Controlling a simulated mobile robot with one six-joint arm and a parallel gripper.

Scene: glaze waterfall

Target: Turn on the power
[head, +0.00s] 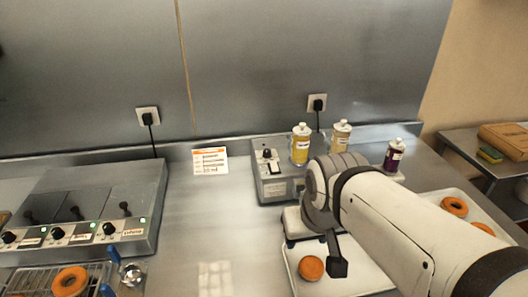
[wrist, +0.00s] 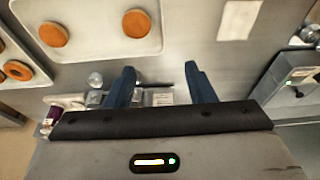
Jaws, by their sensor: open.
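A grey metal box (head: 272,188) stands against the back wall in the head view. On its top is a pale panel with a black knob (head: 267,154) and what looks like a switch (head: 273,167); I cannot tell the switch's position. My gripper is hidden behind my arm in the head view, where the arm reaches in front of the box's right side. In the wrist view my gripper (wrist: 160,86) shows two blue fingers, apart with nothing held between them. Small blurred items lie beyond the fingers; I cannot make out the switch there.
A yellow bottle (head: 300,145), a cream bottle (head: 340,136) and a purple bottle (head: 393,155) stand at the back. A fryer unit (head: 95,205) with green lights is at left. A white tray (head: 350,283) holds an orange-brown round. The middle counter (head: 190,235) is clear.

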